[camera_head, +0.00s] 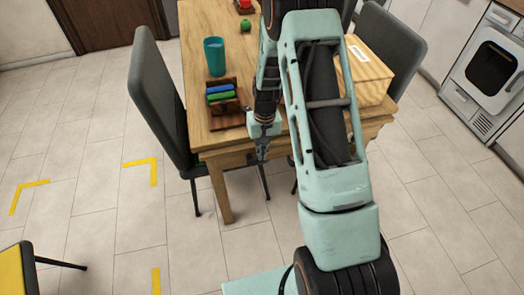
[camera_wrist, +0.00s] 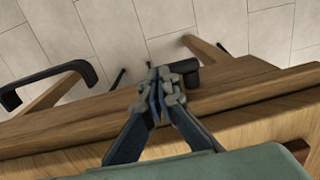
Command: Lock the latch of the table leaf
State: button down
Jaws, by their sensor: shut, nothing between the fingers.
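The wooden table (camera_head: 218,150) stands in the middle of the head view, and its edge (camera_wrist: 75,118) crosses the wrist view. My gripper (camera_wrist: 158,90) is shut and empty at this edge; it also shows in the head view (camera_head: 262,152) at the table's near side. A small dark rounded part (camera_wrist: 187,66), which looks like the latch, sticks out beyond the edge, right behind my fingertips. My fingers hide part of it. I cannot tell whether they touch it, or whether it is locked. In the head view I cannot make out the latch.
A grey chair (camera_head: 158,95) stands close at the table's left, another (camera_head: 390,42) at its right. On the table are a teal cup (camera_head: 214,57), a rack with coloured items (camera_head: 221,95), a green object (camera_head: 245,22) and a wooden box (camera_head: 368,75). Floor at lower left is mostly clear.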

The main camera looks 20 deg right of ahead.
jog(key=shift+d+f+y+b, duration=0.4)
jog(key=shift+f+y+b, duration=0.1)
jog(key=shift+y+b, duration=0.55)
dwell(0.4)
jog(key=shift+d+f+y+b, duration=0.2)
jog(key=shift+f+y+b, duration=0.15)
jog(key=shift+y+b, duration=0.3)
jog(key=shift+d+f+y+b, duration=0.2)
jog(key=shift+f+y+b, duration=0.3)
jog(key=shift+y+b, duration=0.5)
jog(key=shift+f+y+b, duration=0.5)
jog(key=shift+y+b, duration=0.55)
jog(key=shift+y, duration=0.05)
jog(key=shift+f+b, duration=0.15)
jog(key=shift+b, duration=0.15)
jog(key=shift+r+p, duration=0.45)
jog(key=shift+r, duration=0.35)
jog(key=shift+r, duration=0.15)
